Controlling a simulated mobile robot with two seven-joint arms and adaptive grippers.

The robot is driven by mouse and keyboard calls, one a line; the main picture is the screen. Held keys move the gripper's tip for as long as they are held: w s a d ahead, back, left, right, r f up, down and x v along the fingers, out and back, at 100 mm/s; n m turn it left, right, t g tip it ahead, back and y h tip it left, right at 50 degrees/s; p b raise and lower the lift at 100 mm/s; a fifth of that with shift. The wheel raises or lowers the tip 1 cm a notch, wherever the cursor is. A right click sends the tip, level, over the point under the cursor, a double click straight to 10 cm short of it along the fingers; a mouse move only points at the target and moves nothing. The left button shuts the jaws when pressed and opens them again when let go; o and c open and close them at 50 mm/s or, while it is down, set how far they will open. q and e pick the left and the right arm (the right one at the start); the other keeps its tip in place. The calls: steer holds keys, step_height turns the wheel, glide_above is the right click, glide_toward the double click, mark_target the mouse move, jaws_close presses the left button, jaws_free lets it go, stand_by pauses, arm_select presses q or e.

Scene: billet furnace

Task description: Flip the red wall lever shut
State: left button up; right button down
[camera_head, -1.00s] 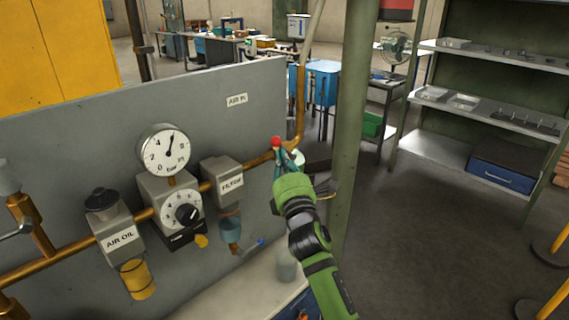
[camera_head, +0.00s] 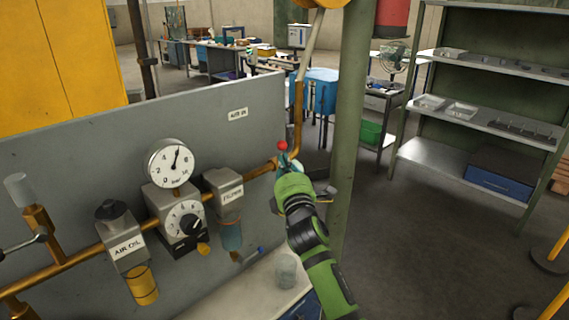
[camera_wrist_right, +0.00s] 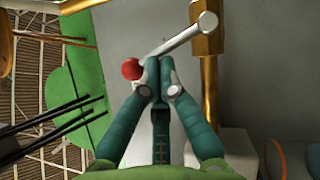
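The wall lever is a pale metal rod with a red ball knob (camera_head: 283,146) at its end, at the right edge of the grey panel. In the right wrist view the rod (camera_wrist_right: 180,36) slopes from a brass fitting down left to the red ball (camera_wrist_right: 131,69). My right gripper (camera_head: 287,161) is just below the knob; in the right wrist view its teal fingertips (camera_wrist_right: 158,66) are together, at the rod beside the ball. They seem to touch the rod, but contact is unclear. My left gripper is not in view.
The grey panel (camera_head: 90,150) carries a gauge (camera_head: 170,163), a filter (camera_head: 226,190) and an air-oil unit (camera_head: 122,240) along a brass pipe. A green post (camera_head: 352,130) stands close right of my right arm. A glass jar (camera_head: 287,270) stands below.

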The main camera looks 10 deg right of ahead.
steer(key=shift+w+d+r+p, duration=0.35)
steer(key=shift+d+r+p, duration=0.1)
steer(key=shift+r, duration=0.1)
stand_by(1.4)
steer(key=shift+f, duration=0.15)
stand_by(0.4)
